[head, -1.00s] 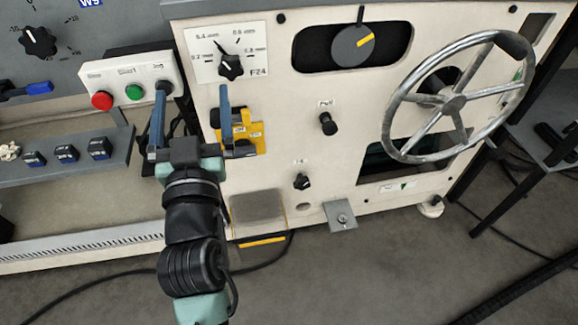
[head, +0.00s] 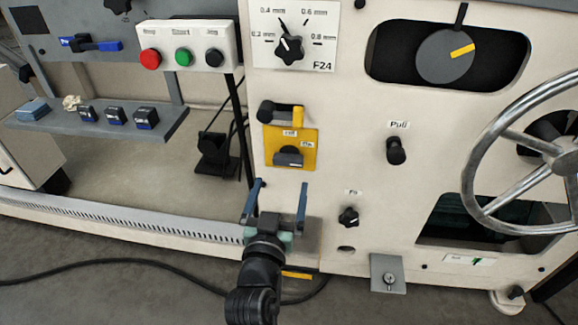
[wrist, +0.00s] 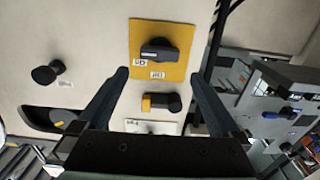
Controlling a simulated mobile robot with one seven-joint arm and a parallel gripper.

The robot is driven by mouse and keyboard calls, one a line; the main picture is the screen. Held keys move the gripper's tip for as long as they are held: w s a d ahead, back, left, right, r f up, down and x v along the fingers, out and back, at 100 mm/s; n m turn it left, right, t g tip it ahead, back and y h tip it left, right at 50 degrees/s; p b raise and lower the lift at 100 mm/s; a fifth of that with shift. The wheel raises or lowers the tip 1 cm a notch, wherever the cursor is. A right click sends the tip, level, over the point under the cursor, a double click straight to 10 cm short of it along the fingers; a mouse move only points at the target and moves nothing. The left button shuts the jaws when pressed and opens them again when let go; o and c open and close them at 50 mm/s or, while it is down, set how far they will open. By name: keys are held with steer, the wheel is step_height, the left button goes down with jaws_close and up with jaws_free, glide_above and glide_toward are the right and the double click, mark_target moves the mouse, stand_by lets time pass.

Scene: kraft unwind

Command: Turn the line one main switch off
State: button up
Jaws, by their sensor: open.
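The main switch is a dark rotary knob (head: 289,156) on a yellow plate (head: 270,150) on the cream machine front, with small off and on labels. The grip of the knob lies roughly level; I cannot tell which label it points to. In the wrist view the knob (wrist: 160,49) and plate (wrist: 143,34) show ahead of my fingertips. My gripper (head: 280,188) is open and empty, just below the plate in the head view. In the wrist view the gripper (wrist: 158,76) has its fingers apart with nothing between them touching.
A black handle with a yellow end (head: 297,115) sits just above the plate. A thickness dial (head: 289,49) is higher up. A pull knob (head: 396,150), a small knob (head: 349,216) and a large handwheel (head: 510,140) stand to the right. A button box (head: 185,45) is at left.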

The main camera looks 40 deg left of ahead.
mark_target(287, 162)
steer(key=b+x, duration=0.2)
steer(key=x, duration=0.6)
steer(key=shift+w, duration=0.2)
steer(key=c, duration=1.1)
